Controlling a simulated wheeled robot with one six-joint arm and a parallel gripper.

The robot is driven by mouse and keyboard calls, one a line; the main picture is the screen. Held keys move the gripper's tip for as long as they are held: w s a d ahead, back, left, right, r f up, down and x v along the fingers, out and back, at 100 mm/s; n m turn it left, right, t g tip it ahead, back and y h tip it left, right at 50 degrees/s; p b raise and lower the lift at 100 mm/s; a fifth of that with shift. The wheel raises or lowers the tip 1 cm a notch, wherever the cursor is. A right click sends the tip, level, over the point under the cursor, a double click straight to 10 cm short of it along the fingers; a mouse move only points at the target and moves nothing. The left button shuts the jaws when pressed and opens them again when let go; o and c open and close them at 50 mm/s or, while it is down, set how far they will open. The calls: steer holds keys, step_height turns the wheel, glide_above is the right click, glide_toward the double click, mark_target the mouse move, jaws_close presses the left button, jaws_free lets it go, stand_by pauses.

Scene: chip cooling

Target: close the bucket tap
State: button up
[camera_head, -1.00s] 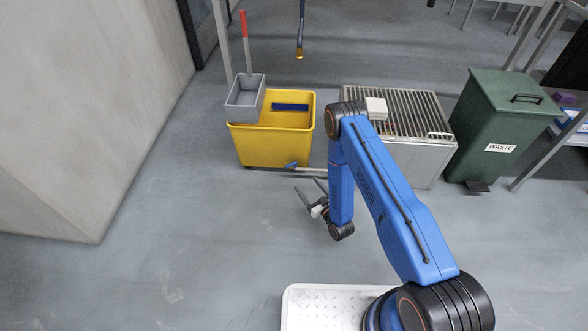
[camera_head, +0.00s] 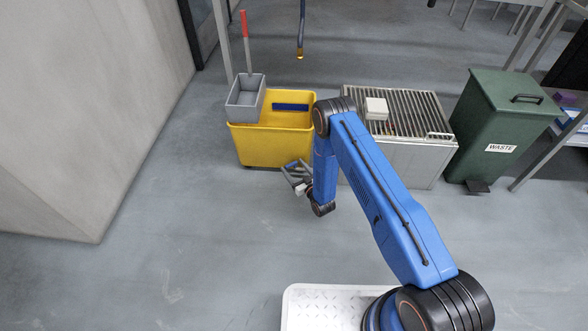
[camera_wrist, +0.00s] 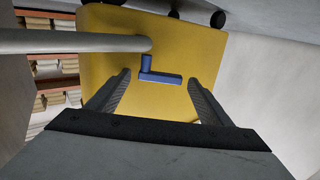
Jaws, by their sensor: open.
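The yellow bucket (camera_head: 265,150) stands on the floor, left of my arm in the head view. In the wrist view the bucket (camera_wrist: 110,70) fills the middle of the picture. The blue tap handle (camera_wrist: 162,77) shows against it as an L shape, next to the end of a grey pipe (camera_wrist: 70,42). My gripper (camera_head: 293,167) is open, low in front of the bucket's lower right corner. In the wrist view its fingers (camera_wrist: 158,82) lie on either side of the handle, with gaps showing. In the head view my gripper largely hides the tap.
A grey tray (camera_head: 245,100) with a red-handled tool (camera_head: 245,35) sits on the bucket's left rim. A metal box with a grate (camera_head: 395,155) stands right of the bucket, then a green waste bin (camera_head: 495,130). A hose (camera_head: 301,30) hangs above. The floor at front left is clear.

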steer(key=c, duration=1)
steer(key=shift+c, duration=0.2)
steer(key=shift+a+m+h, duration=0.2)
steer(key=shift+m+h, duration=0.1)
steer(key=shift+h, duration=0.1)
steer(key=shift+a+m+t+h, duration=0.25)
steer(key=shift+m+t+h, duration=0.25)
steer(key=shift+h, duration=0.2)
steer(key=shift+a+m+t+h, duration=0.2)
steer(key=shift+m+t+h, duration=0.25)
steer(key=shift+h, duration=0.25)
steer(key=shift+w+a+m+t+h, duration=0.2)
steer(key=shift+m+h, duration=0.55)
steer(key=shift+h, duration=0.4)
steer(key=shift+w+a+m+t+h, duration=0.1)
steer(key=shift+m+t+h, duration=0.05)
steer(key=shift+m+h, duration=0.8)
steer(key=shift+w+a+m+t+h, duration=0.15)
steer(key=shift+m+h, duration=0.4)
steer(key=shift+h, duration=1.05)
steer(key=o, duration=1)
steer(key=shift+o, duration=0.2)
